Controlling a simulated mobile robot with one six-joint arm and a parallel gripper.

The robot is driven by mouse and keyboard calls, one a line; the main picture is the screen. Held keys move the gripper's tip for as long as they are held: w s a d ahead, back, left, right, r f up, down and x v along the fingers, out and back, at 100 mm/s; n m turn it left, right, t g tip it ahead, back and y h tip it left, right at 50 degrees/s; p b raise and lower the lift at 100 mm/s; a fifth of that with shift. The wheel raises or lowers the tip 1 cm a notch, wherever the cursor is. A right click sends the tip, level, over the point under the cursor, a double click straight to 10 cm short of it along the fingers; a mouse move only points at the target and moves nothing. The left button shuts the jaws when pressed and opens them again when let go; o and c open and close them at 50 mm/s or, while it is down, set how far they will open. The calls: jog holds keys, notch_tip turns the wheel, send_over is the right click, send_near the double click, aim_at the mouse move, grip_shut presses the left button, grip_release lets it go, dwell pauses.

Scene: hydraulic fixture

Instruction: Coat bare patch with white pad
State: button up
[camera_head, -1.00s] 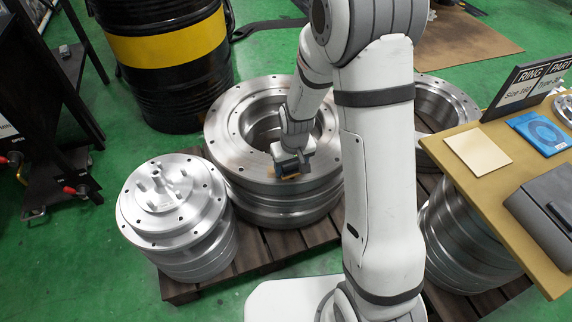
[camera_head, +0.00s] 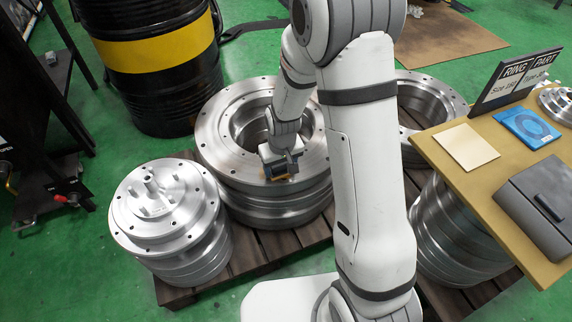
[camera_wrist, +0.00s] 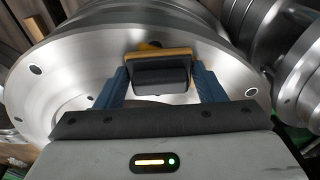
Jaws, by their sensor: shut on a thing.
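My gripper (camera_head: 281,170) is over the near rim of the large steel ring (camera_head: 213,138) in the head view. In the wrist view its blue fingers (camera_wrist: 160,76) are shut on a pad block (camera_wrist: 160,75) with a dark grey grip and an orange-tan base. The block is at or just above the ring's flat top face (camera_wrist: 80,62); I cannot tell whether they touch. A small amber spot (camera_wrist: 150,45) shows at the block's far edge. I see no clear bare patch; the face under the block is hidden.
A stepped steel hub (camera_head: 150,212) stands left of the ring on a wooden pallet (camera_head: 258,262). Another ring (camera_head: 450,99) stands behind my arm. A tan table (camera_head: 488,205) at right holds a cream sheet (camera_head: 467,147), blue sheet (camera_head: 528,129) and dark case (camera_head: 520,205). A black-yellow drum (camera_head: 160,55) stands behind.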

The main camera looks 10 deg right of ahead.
aim_at(257, 174)
jog(key=shift+w+a+f, duration=0.1)
jog(key=shift+a, duration=1.6)
jog(key=shift+w+a+f, duration=0.1)
jog(key=shift+a, duration=1.6)
jog(key=shift+r+p, duration=2.25)
jog(key=shift+r, duration=0.75)
jog(key=shift+r+p, duration=1.15)
jog(key=shift+r, duration=0.35)
